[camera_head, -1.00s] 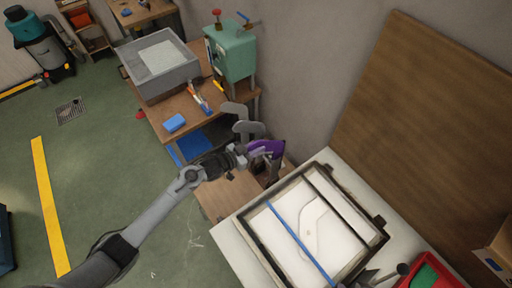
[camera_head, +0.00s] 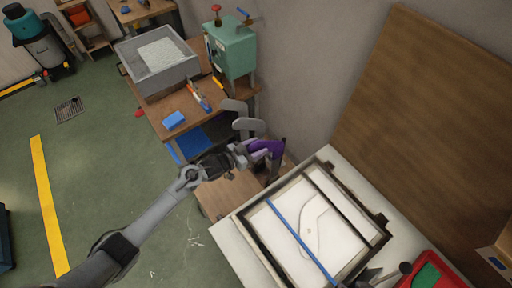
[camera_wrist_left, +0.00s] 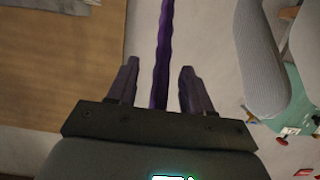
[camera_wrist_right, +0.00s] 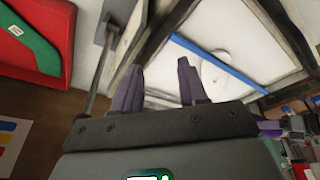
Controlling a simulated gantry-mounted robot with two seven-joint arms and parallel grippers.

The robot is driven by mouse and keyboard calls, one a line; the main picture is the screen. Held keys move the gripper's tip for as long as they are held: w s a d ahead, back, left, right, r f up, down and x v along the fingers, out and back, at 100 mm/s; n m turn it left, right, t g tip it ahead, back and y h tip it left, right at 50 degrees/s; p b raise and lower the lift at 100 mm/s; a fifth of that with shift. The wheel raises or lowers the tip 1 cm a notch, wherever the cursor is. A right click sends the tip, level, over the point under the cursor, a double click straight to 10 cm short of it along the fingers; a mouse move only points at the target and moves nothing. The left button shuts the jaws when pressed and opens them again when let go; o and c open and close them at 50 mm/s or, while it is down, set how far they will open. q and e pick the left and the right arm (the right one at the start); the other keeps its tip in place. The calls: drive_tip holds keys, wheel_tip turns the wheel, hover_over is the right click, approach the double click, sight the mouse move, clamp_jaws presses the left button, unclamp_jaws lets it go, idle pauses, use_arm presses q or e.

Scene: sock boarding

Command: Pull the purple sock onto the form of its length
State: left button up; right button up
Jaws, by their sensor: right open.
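The purple sock (camera_head: 268,148) is at the nearest form of the row, beside the wall; the head view does not clearly show how far it covers the form. In the left wrist view the purple sock (camera_wrist_left: 164,50) appears edge-on as a narrow upright strip. My left gripper (camera_head: 252,152) is at the sock, its fingers (camera_wrist_left: 159,68) apart on either side of the strip with gaps showing. Two bare grey forms (camera_head: 249,125) (camera_head: 234,106) stand behind it. My right gripper (camera_wrist_right: 156,72) is open and empty above the framed white panel (camera_wrist_right: 215,60).
A wooden bench (camera_head: 180,128) carries a grey tub (camera_head: 160,85), a blue block (camera_head: 173,121) and a green machine (camera_head: 233,48). The white-panelled frame (camera_head: 345,235) has a blue bar (camera_head: 300,240). A red bin (camera_head: 428,275) is at lower right. The wall is close behind the forms.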

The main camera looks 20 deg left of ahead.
drive_tip(key=shift+a+r+p, duration=0.1)
drive_tip(key=shift+r+p, duration=0.2)
drive_tip(key=shift+p, duration=0.05)
use_arm(q)
drive_tip(key=v, duration=1.1)
drive_tip(key=shift+w, duration=0.1)
